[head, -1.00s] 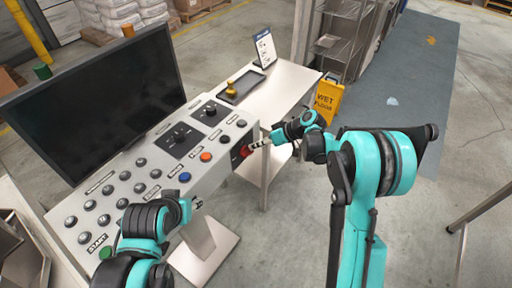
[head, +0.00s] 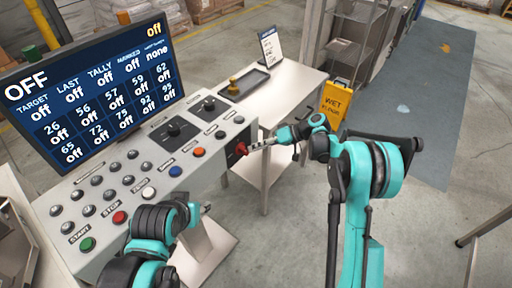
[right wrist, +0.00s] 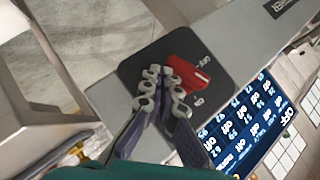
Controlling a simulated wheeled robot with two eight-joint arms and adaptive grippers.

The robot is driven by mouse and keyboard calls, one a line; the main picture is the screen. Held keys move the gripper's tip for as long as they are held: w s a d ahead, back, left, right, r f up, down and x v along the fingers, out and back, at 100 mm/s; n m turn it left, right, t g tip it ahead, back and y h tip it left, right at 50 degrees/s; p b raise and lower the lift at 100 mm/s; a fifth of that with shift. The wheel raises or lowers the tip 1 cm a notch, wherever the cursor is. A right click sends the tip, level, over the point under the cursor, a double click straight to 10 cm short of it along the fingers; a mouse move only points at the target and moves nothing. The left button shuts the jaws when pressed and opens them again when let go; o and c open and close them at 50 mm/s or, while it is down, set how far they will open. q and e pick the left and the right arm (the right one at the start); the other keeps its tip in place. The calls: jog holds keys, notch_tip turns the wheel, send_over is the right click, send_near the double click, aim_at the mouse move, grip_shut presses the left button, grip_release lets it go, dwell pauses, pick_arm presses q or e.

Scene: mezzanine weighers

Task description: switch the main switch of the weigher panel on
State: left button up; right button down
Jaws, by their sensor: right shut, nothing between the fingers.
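The weigher panel (head: 140,187) is a grey sloped console with rows of buttons and knobs. Its main switch (head: 241,149) is a red handle on a dark plate on the console's right side; in the right wrist view the red handle (right wrist: 188,75) has small white marks beside it. My right gripper (head: 255,146) is shut and empty, its fingertips right at the red handle; whether they touch is unclear. The fingers also show in the right wrist view (right wrist: 165,78). My left gripper (head: 204,209) is in front of the console, its fingers mostly hidden by its own arm.
The lit screen (head: 95,85) above the console reads OFF with several values. A white table (head: 290,88) behind holds a dark tray (head: 244,85) and a sign stand (head: 270,47). A yellow wet-floor sign (head: 335,102) stands to the right.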

pick_arm(q)
jog(key=shift+f+b, duration=0.35)
jog(key=shift+f, duration=0.05)
pick_arm(e)
jog(key=shift+s+a+f, duration=0.1)
jog(key=shift+s+f, duration=0.05)
jog(key=shift+f, duration=0.5)
